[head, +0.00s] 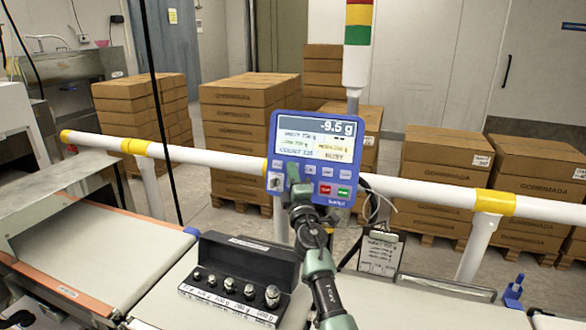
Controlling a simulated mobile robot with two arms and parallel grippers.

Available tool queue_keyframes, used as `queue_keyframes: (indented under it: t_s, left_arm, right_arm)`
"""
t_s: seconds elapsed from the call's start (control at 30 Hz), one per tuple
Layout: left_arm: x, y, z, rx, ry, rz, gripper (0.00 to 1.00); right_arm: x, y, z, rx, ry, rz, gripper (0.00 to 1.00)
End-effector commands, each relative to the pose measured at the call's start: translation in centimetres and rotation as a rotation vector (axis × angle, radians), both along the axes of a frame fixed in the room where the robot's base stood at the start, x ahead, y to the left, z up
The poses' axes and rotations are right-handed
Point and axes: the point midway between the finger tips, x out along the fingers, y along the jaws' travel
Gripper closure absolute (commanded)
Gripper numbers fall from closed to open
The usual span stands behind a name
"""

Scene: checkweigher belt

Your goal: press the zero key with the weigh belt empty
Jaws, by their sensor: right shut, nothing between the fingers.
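The blue control panel (316,118) stands in the middle of the head view, its display reading -9.5 g. A row of grey keys runs below the screen, with a red and a green key under it. My right gripper (294,178) is shut and empty, in front of the panel's lower left. It hides part of the key area, and I cannot tell which key lies behind it or whether it touches. The pale belt surface (180,290) in front carries or borders a black case of weights (240,268). My left gripper is not in view.
Another belt (115,250) with an orange edge lies at left. A white rail with yellow bands (420,188) crosses behind the panel. A clipboard (379,254) hangs to the right, and a signal tower (358,45) stands behind. Stacked cartons (240,105) fill the back.

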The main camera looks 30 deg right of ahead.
Motion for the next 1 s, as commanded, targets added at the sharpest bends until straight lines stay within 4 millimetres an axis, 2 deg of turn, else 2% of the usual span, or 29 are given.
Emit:
queue_keyframes:
  t_s: [0.33, 0.7, 1.0]
  left_arm:
    - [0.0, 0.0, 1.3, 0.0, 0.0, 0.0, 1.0]
    - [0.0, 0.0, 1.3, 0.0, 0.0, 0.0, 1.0]
    - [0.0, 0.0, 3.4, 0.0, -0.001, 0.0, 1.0]
  right_arm:
    - [-0.9, 1.0, 0.5, 0.001, 0.0, -0.001, 1.0]
    - [-1.1, 1.2, 0.5, 0.0, 0.0, -0.001, 1.0]
    - [-2.8, 3.1, 1.5, 0.002, 0.001, 0.001, 1.0]
